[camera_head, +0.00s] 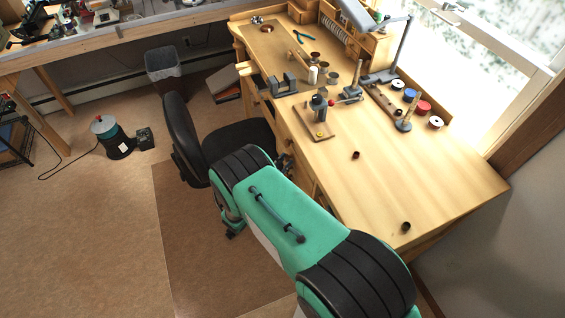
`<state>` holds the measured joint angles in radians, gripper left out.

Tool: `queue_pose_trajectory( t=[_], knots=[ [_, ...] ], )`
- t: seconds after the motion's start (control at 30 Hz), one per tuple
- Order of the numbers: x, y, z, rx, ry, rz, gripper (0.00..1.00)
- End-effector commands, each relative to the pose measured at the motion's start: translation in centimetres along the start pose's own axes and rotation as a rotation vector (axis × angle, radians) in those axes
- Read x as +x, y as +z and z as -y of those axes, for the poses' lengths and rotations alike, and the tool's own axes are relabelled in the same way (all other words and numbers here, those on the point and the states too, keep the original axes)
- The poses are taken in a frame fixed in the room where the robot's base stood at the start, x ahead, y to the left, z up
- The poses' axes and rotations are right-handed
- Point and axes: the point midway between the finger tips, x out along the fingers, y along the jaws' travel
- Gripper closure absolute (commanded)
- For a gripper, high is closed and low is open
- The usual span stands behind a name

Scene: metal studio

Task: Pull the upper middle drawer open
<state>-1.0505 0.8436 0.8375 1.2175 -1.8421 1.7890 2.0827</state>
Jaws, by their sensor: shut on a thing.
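A light wooden workbench (400,165) runs from the upper middle to the right. Its drawer fronts (298,172) face left, toward the chair, and show only as a narrow strip. My green and black arm hides most of them, so I cannot make out how far the upper middle drawer stands out. My gripper (284,163), dark and small, shows partly past the far end of the arm, against the drawer fronts. It is shut on what appears to be a drawer handle. The fingertips and the handle are hidden.
A black office chair (183,135) stands close to the left of my arm. The bench holds a small vise (284,84), a wooden block with tools (316,122) and several spools (423,107). A brown mat (200,240) covers the floor below. Open floor lies left.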

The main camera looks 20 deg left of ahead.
Motion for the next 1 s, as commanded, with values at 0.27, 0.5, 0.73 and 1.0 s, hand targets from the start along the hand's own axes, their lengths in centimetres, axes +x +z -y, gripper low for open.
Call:
queue_pose_trajectory(
  t=[0.27,0.5,0.73,1.0],
  knots=[
    [-1.5,-0.9,0.3,0.002,-0.001,-0.002,1.0],
    [-5.3,-3.1,1.0,0.004,-0.001,-0.003,1.0],
    [-10.5,-6.1,1.8,0.004,-0.003,-0.003,1.0],
    [-16.8,-9.9,2.8,0.004,-0.003,-0.003,1.0]
  ],
)
